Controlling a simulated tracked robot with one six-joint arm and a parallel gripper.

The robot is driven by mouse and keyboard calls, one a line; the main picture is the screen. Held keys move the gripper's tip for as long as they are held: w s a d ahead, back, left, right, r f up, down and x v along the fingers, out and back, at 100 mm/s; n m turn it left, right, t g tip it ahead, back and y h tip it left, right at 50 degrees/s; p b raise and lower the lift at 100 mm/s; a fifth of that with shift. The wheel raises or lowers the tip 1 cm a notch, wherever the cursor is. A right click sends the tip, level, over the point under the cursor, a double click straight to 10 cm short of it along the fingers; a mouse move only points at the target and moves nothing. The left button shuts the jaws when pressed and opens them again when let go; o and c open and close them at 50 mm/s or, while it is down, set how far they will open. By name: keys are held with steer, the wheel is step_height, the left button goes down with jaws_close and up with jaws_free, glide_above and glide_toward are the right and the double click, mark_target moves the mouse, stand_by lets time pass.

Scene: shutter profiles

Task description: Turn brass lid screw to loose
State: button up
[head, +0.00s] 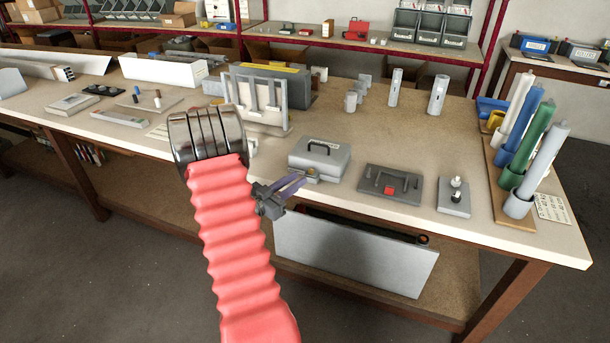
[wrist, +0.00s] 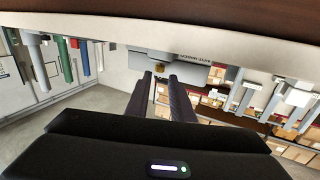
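The grey metal box (head: 322,150) with a dark carry handle on its lid stands near the front edge of the workbench. A small brass lid screw (head: 312,173) shows low on its front, close to my fingertips. In the wrist view, which is upside down, the brass screw (wrist: 160,67) appears just beyond the gap between my two dark fingers. My gripper (head: 301,181) points at the box front and is open, with a narrow visible gap between its fingers (wrist: 160,76). The fingers look empty. I cannot tell whether they touch the screw.
A dark plate (head: 405,190) with a handle and red button lies right of the box. A small switch block (head: 454,198) and a rack of coloured tubes (head: 524,160) stand farther right. A grey slotted stand (head: 262,105) is behind left. A grey panel (head: 350,253) hangs below the bench edge.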

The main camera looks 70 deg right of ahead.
mark_target(305, 174)
steer(key=x, duration=0.5)
steer(key=shift+c, duration=0.4)
jaws_close()
